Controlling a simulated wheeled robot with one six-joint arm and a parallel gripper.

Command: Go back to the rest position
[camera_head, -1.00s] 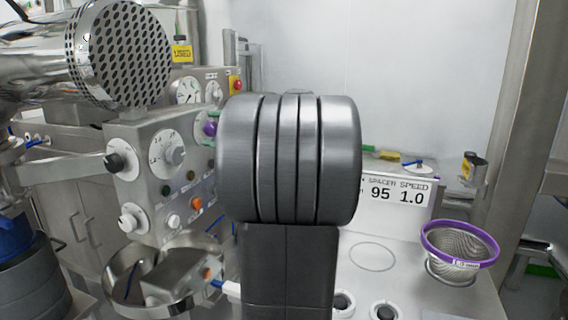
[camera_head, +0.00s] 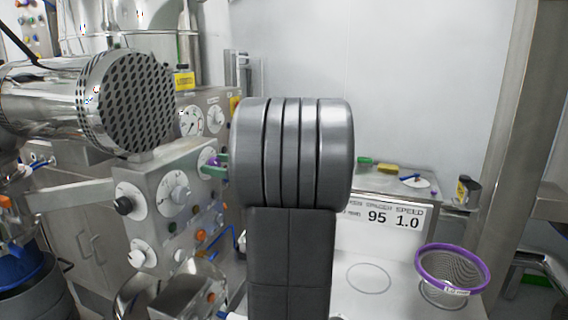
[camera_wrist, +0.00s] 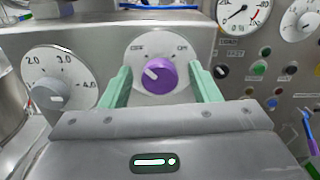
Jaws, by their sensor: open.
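My gripper (camera_wrist: 160,67) shows in the wrist view with its two green fingers apart. A purple knob (camera_wrist: 158,76) on a white dial sits between them in the picture, with a visible gap on each side. In the head view my arm hides most of the gripper. A green finger (camera_head: 214,171) shows beside the purple knob (camera_head: 213,160) at the panel's right edge. I cannot tell how far the fingertips are from the panel.
A grey knob with a numbered dial (camera_wrist: 56,98) is left of the fingers. Gauges and coloured buttons (camera_wrist: 258,68) are at right. In the head view, a perforated steel cylinder (camera_head: 137,101) juts out at left. A purple-rimmed sieve (camera_head: 452,268) stands on the bench at right.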

